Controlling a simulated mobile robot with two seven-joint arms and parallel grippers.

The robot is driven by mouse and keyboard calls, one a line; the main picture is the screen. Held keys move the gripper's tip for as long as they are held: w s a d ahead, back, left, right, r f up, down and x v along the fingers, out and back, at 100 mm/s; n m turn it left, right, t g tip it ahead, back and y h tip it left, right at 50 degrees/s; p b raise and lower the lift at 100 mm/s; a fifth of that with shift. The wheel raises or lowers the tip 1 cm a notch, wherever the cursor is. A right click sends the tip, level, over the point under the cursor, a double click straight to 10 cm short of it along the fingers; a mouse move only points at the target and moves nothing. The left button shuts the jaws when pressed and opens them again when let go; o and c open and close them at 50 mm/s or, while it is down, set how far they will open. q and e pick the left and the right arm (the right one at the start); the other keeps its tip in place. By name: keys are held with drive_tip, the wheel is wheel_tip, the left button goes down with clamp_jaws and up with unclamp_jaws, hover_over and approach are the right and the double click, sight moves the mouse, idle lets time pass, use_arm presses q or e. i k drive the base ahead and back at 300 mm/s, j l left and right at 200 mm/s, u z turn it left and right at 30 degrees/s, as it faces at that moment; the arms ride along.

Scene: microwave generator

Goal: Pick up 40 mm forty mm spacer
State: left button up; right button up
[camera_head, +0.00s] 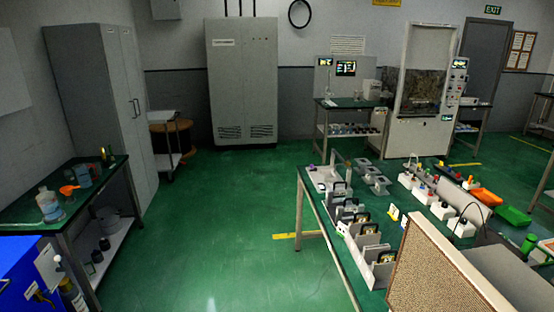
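I cannot single out a 40 mm spacer; any labels on the small parts are too small to read. A workbench with a green top (312,190) on the right holds rows of small parts. Grey block-like holders with dark upright pieces (345,212) line its left edge. Larger grey holders (372,255) stand nearer to me. White blocks with coloured tops (440,208) stand to the right. Neither of my grippers shows in the head view.
An orange tray (486,196) and a green tray (513,216) lie on the bench. A brown speckled panel (435,275) hides its near right part. A side table (25,212) with bottles stands at left, beside a grey cabinet (90,90). Green floor (220,220) between is clear.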

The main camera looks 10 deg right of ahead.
sight(346, 190)
drive_tip(key=i, duration=1.35)
drive_tip(key=i+z, duration=0.25)
drive_tip(key=i, duration=0.2)
drive_tip(key=i+j+z, duration=0.25)
drive_tip(key=i, duration=0.15)
drive_tip(key=i+j+z, duration=0.25)
drive_tip(key=i, duration=0.2)
